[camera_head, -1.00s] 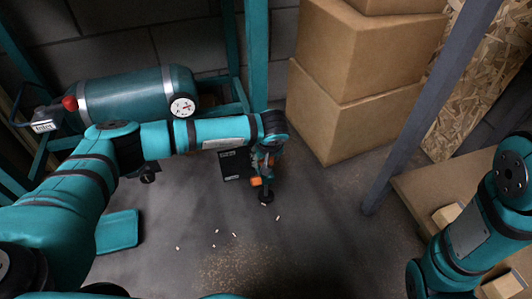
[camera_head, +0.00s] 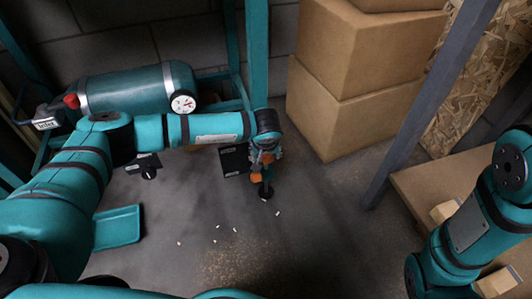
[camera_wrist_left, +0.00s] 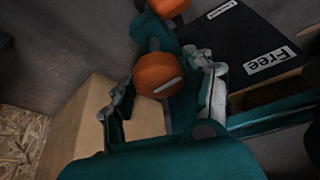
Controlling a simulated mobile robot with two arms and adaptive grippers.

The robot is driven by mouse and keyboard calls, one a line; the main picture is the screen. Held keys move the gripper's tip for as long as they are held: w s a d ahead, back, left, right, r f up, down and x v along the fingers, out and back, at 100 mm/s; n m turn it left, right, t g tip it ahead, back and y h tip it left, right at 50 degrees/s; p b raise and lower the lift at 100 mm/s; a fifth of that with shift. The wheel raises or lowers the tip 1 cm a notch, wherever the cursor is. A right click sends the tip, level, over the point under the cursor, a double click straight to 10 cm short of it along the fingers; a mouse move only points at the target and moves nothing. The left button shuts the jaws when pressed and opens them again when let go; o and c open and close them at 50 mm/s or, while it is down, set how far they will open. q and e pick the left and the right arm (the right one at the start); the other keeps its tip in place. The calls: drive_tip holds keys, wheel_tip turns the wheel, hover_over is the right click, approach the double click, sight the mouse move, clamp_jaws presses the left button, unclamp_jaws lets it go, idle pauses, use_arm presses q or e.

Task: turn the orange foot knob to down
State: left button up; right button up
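An orange knob (camera_wrist_left: 158,75) with a pale line on its face sits between the fingertips of my left gripper (camera_wrist_left: 168,82) in the left wrist view. The fingers are apart, one on each side; contact is not clear. A second orange knob (camera_wrist_left: 170,6) is at that view's top edge. In the head view, my left gripper (camera_head: 264,158) points down at the orange parts (camera_head: 256,177), above a black foot (camera_head: 265,191) near the floor. A black plate (camera_wrist_left: 245,40) with a "Free" label is beside the knobs. I cannot tell which knob is the foot knob. My right gripper is out of view.
A teal tank (camera_head: 125,90) with a gauge (camera_head: 183,102) lies behind my left arm. Cardboard boxes (camera_head: 360,90) stand right of the gripper, near a grey post (camera_head: 420,110). A teal tray (camera_head: 117,228) and small pale bits lie on the otherwise open floor.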

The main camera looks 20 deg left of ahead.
use_arm(q)
drive_tip(key=shift+o, duration=1.2)
drive_tip(key=shift+r, duration=0.15)
drive_tip(key=v, duration=1.1)
drive_tip(key=shift+s+r, duration=0.25)
drive_tip(key=shift+r, duration=0.05)
drive_tip(key=shift+d, duration=0.15)
